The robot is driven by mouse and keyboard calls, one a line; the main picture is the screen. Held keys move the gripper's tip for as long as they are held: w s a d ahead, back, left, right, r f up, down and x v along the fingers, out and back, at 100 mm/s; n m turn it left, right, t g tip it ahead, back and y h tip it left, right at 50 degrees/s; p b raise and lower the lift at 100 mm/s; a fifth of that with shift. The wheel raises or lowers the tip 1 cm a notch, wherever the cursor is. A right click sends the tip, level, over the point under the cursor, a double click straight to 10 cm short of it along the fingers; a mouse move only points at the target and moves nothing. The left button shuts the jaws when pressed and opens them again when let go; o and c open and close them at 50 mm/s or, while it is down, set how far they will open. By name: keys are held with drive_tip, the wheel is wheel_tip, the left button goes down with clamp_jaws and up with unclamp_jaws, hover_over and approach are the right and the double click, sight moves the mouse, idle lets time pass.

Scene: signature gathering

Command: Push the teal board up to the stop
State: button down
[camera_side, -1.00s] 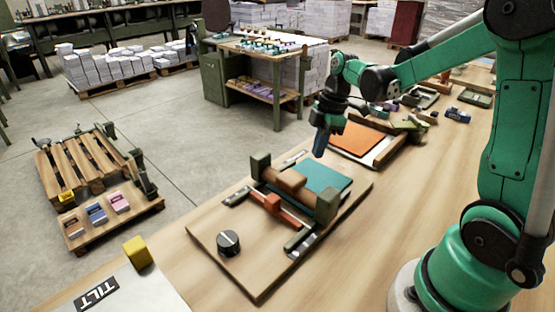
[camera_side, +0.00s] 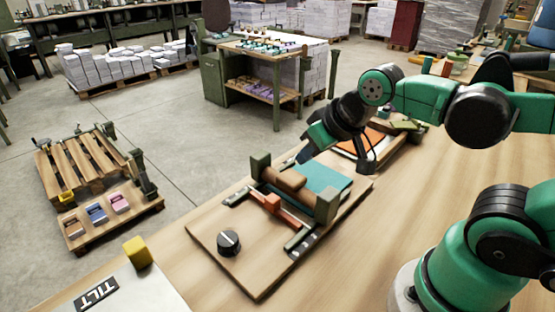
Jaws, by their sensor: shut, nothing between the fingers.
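The teal board (camera_side: 328,178) lies flat on a wooden base (camera_side: 215,262), its near part hidden by the brown roller (camera_side: 285,180) between two dark green posts. An orange-red block on a bar (camera_side: 272,203) lies in front of the roller; I cannot tell for sure whether this is the stop.
A black knob (camera_side: 229,241) stands on the base's near part. An orange sheet in a tray (camera_side: 364,139) lies just behind, partly hidden by my arm. A yellow block (camera_side: 138,252) and a TILT plate (camera_side: 98,294) are at front left. The table right of the base is clear.

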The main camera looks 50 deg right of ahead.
drive_tip(key=w+d+m+g+h, duration=0.3)
drive_tip(key=w+d+m, duration=0.2)
drive_tip(key=d+m, duration=0.4)
drive_tip(key=m+g, duration=0.4)
drive_tip(key=m, duration=0.4)
hover_over(316, 168)
drive_tip(key=d, duration=0.4)
wheel_tip(316, 168, down, 3)
drive_tip(key=shift+h, duration=0.3)
drive_tip(key=x, duration=0.9)
drive_tip(key=shift+w+d+f, duration=0.1)
drive_tip(key=shift+d, duration=0.1)
drive_tip(key=a, duration=0.3)
drive_tip(key=shift+f, duration=0.2)
drive_tip(key=shift+a, duration=0.5)
drive_tip(key=shift+a, duration=2.05)
